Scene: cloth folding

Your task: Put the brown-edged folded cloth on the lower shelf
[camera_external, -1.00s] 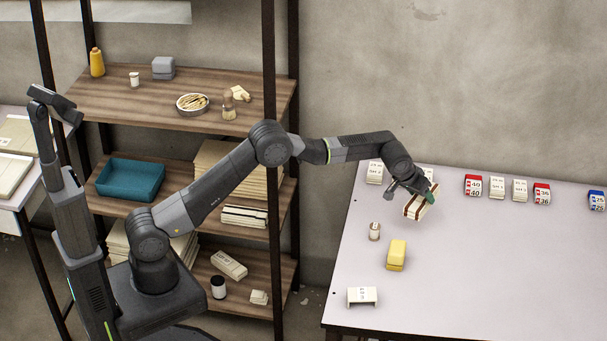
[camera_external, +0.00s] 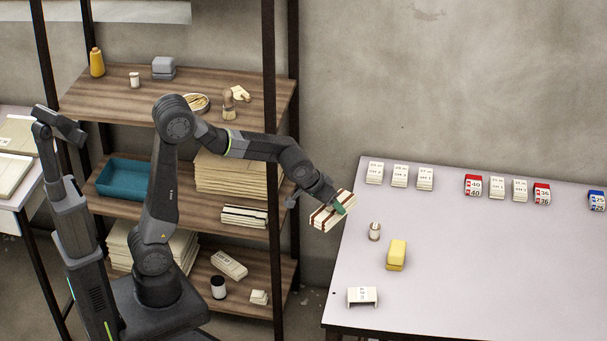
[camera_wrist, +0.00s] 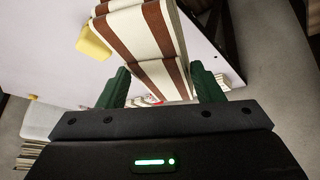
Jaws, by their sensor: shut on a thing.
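The brown-edged folded cloth (camera_external: 330,212) is cream with brown bands. My gripper (camera_external: 338,207) is shut on it and holds it tilted in the air, just left of the white table's left edge in the external view. In the wrist view the cloth (camera_wrist: 150,45) sits between the two green fingers of my gripper (camera_wrist: 162,88). The lower shelf (camera_external: 205,275) is the bottom wooden board of the rack. Part of it is hidden behind my arm and base.
On the lower shelf are a cloth stack (camera_external: 120,243), a pale box (camera_external: 229,264), a dark jar (camera_external: 218,287) and a small pale stack (camera_external: 259,297). A dark rack post (camera_external: 272,180) stands between cloth and shelf. The white table (camera_external: 480,270) holds a yellow block (camera_external: 397,255).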

